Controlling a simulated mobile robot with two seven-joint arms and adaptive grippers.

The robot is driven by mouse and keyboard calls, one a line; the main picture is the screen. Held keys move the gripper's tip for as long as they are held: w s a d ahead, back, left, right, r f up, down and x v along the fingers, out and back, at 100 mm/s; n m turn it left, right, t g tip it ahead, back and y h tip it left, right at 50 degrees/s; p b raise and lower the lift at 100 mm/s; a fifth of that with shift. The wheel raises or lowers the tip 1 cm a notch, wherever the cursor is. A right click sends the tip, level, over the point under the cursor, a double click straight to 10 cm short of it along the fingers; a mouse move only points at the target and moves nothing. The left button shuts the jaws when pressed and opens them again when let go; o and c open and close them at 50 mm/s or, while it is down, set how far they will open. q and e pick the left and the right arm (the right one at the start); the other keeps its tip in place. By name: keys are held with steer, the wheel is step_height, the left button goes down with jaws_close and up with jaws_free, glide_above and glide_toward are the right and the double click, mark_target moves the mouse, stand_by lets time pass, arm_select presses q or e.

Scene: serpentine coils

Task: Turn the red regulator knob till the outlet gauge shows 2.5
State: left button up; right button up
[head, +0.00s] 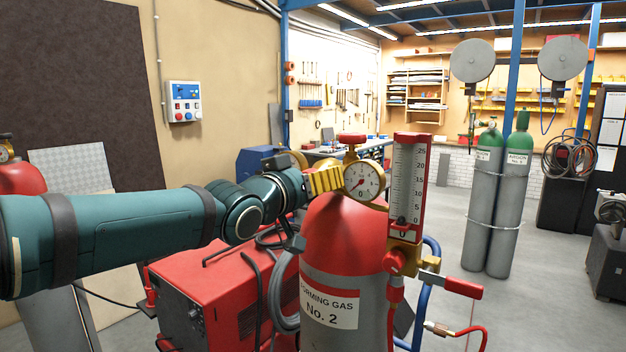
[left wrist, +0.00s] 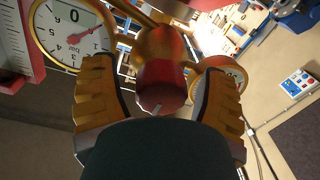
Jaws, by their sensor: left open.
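The red regulator knob (left wrist: 160,85) is in the middle of the left wrist view, with a white mark on its near face. My left gripper (left wrist: 155,75) is open, its yellow fingers on both sides of the knob; I cannot tell if they touch it. In the head view my left gripper (head: 327,180) hides the knob. A gauge marked in bar (left wrist: 70,38) is upside down in the left wrist view; it also shows in the head view (head: 363,181). Its red needle points low left there, near the scale's low end. My right gripper is not in view.
The red cylinder labelled Forming Gas No. 2 (head: 343,240) stands below, with a red flow tube (head: 408,185) beside the gauge. A second gauge (left wrist: 220,80) is partly behind a finger. A red machine (head: 215,300) stands left of the cylinder.

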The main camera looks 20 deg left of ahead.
arm_select(q)
steer(key=c, duration=1.2)
steer(key=m+b, duration=0.1)
steer(key=m, duration=0.1)
steer(key=shift+m+b, duration=0.35)
steer(key=shift+m, duration=0.05)
steer(key=m+b, duration=0.1)
steer(key=m, duration=0.2)
steer(key=shift+m, duration=0.3)
steer(key=m+b, duration=0.1)
steer(key=m, duration=0.3)
steer(key=shift+m, duration=2.3)
steer(key=shift+r, duration=0.1)
